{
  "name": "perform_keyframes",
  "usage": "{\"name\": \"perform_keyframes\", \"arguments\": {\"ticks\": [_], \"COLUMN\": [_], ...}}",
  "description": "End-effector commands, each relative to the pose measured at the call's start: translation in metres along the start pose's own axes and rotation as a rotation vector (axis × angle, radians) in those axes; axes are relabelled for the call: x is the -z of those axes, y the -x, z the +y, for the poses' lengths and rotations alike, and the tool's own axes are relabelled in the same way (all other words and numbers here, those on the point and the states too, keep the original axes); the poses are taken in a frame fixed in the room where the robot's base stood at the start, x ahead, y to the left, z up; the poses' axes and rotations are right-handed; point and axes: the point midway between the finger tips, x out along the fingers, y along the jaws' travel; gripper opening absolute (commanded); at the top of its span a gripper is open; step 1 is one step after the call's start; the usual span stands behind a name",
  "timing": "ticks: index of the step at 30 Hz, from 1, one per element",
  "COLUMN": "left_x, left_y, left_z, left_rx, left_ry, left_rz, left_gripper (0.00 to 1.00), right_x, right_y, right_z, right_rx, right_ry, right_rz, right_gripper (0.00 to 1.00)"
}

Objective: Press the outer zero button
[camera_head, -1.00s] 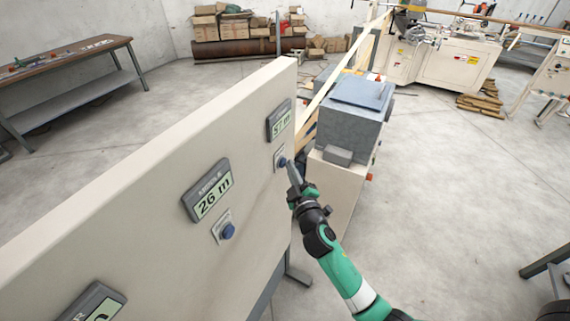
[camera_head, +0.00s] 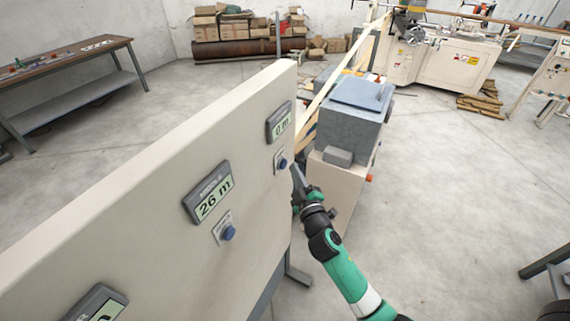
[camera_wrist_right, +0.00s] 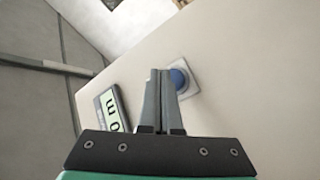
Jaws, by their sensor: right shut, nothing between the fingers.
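A beige panel (camera_head: 150,175) carries a row of grey meter displays, each with a blue button below it. The far display (camera_head: 279,123) reads 0 m, and its blue button (camera_head: 283,163) is in full view. The middle display (camera_head: 208,192) reads 26 m, with its own blue button (camera_head: 228,232). My right gripper (camera_head: 295,170) is shut and empty, just right of the far button and apart from it. In the right wrist view the shut fingertips (camera_wrist_right: 160,75) lie beside the blue button (camera_wrist_right: 178,80); the display (camera_wrist_right: 110,108) is to their left.
A third display (camera_head: 97,302) is cut off at the bottom left of the head view. A grey-blue box machine (camera_head: 355,110) stands behind the panel's far end. Open concrete floor (camera_head: 450,190) lies to the right.

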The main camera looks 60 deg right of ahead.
Motion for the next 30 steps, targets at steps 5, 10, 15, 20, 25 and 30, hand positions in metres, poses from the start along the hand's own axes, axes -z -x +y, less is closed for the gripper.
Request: {"name": "perform_keyframes", "arguments": {"ticks": [5,10,15,20,25,30], "left_x": [0.0,0.004,0.009,0.013,0.014,0.013], "left_y": [0.0,-0.004,-0.01,-0.014,-0.015,-0.015], "left_z": [0.0,0.0,0.0,0.0,0.0,0.0], "left_rx": [0.0,0.0,0.0,0.0,0.0,0.0], "left_ry": [0.0,0.0,0.0,0.0,0.0,0.0], "left_rz": [0.0,0.0,0.0,0.0,0.0,0.0], "left_gripper": [0.5,0.5,0.5,0.5,0.5,0.5], "right_x": [-0.001,-0.006,-0.014,-0.022,-0.026,-0.026], "right_y": [0.0,0.007,0.02,0.03,0.035,0.035], "right_z": [0.0,0.006,0.015,0.023,0.026,0.025], "right_rx": [0.0,0.0,0.001,0.0,0.0,0.0], "right_ry": [0.0,0.002,0.001,0.001,0.0,0.0], "right_rz": [-0.001,-0.004,-0.004,-0.004,-0.001,-0.001], "right_gripper": [0.0,0.0,0.0,0.0,0.0,0.0]}}
